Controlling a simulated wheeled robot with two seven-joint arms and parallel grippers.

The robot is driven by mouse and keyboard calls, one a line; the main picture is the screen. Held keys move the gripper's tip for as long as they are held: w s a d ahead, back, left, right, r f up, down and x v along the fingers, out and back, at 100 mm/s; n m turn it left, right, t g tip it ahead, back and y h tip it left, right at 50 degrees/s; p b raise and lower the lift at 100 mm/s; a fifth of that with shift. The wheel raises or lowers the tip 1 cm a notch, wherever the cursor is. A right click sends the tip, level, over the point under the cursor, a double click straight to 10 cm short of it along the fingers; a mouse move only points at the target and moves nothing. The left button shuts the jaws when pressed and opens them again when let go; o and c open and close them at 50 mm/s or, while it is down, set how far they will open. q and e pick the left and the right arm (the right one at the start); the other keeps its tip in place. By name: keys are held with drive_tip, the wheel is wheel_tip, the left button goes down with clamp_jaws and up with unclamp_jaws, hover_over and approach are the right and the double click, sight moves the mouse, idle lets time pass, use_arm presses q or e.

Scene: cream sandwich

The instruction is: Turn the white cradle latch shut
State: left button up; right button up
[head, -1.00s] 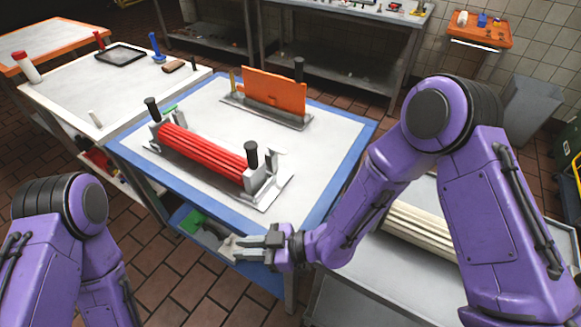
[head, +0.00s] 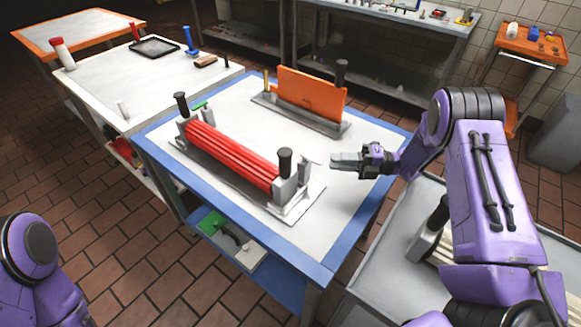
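A cradle (head: 296,210) with a bundle of red rods (head: 230,155) lies on the blue-edged table. It has a grey block with a black knob at each end. The white latch (head: 311,160) sticks up beside the right-end block, its tip pointing right. A green latch (head: 201,105) shows at the far left end. My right gripper (head: 334,161) is above the table, just right of the white latch, fingers pointing left towards it. A small gap seems to separate them. Its fingers overlap in this view, so their opening is unclear. My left gripper is out of view.
An orange panel (head: 311,95) stands on its own base behind the cradle. The blue-edged table (head: 372,190) is bare around my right gripper. A grey cart (head: 385,285) stands at right, and a white table (head: 100,85) at left.

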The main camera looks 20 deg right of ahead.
sight(316, 161)
drive_tip(key=shift+g, duration=0.3)
drive_tip(key=p+x, duration=0.2)
drive_tip(key=x, duration=0.4)
drive_tip(key=shift+s+f+p, duration=0.1)
drive_tip(key=shift+p, duration=0.2)
drive_tip(key=shift+a, duration=0.35)
drive_tip(key=shift+f, duration=0.1)
